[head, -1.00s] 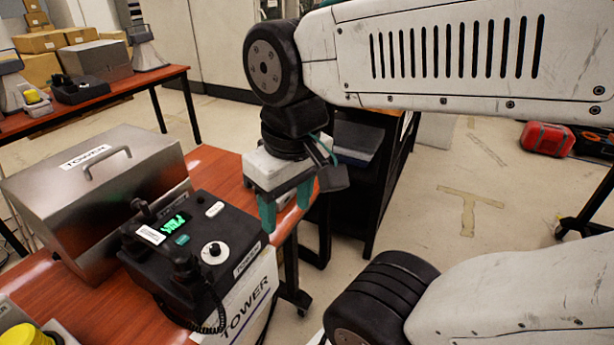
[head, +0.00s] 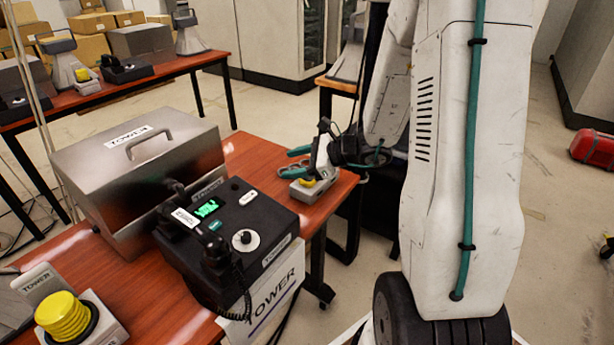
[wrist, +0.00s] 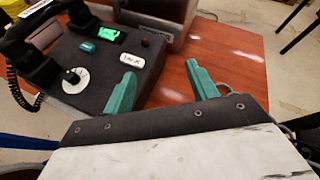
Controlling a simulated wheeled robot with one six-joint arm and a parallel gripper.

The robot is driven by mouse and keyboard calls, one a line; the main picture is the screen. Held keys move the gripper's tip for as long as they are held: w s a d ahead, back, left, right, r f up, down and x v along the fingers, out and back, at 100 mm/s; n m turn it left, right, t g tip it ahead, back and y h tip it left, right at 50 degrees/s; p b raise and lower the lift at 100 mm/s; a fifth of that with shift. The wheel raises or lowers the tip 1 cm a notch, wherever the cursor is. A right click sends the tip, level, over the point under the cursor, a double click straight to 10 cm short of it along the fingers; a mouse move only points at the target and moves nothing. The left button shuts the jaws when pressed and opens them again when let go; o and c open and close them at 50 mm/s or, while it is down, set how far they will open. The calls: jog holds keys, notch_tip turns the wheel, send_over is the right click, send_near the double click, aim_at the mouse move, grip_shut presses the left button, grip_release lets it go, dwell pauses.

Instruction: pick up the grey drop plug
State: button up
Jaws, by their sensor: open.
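My gripper (head: 290,162) is above the far right end of the red-brown table, its teal fingers apart. In the wrist view my gripper (wrist: 160,72) has bare tabletop between its fingers and holds nothing. A small grey ring (wrist: 228,87) shows just right of the right finger, partly hidden by my gripper; I cannot tell whether it belongs to the grey drop plug. In the head view a small grey block with a yellow part (head: 312,188) is at the table's right end, below my gripper. No clear whole view of the plug shows.
A black TOWER phone console (head: 232,228) with a handset stands left of my gripper. A metal TOWER box (head: 140,165) is behind it. A yellow button unit (head: 64,318) is at front left. Another table with phones (head: 190,62) stands behind. The tabletop between the console and my gripper is clear.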

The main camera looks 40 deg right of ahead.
jog(key=w+d+f+m+t+h, duration=0.15)
jog(key=d+f+m+h, duration=0.25)
jog(key=d+f+m, duration=0.5)
jog(key=shift+n+t, duration=0.55)
jog(key=shift+n, duration=0.35)
jog(key=x, duration=0.2)
jog(key=d+x, duration=0.1)
jog(key=x, duration=0.3)
jog(key=shift+w+d, duration=0.1)
jog(key=shift+w, duration=0.6)
jog(key=c, duration=1.1)
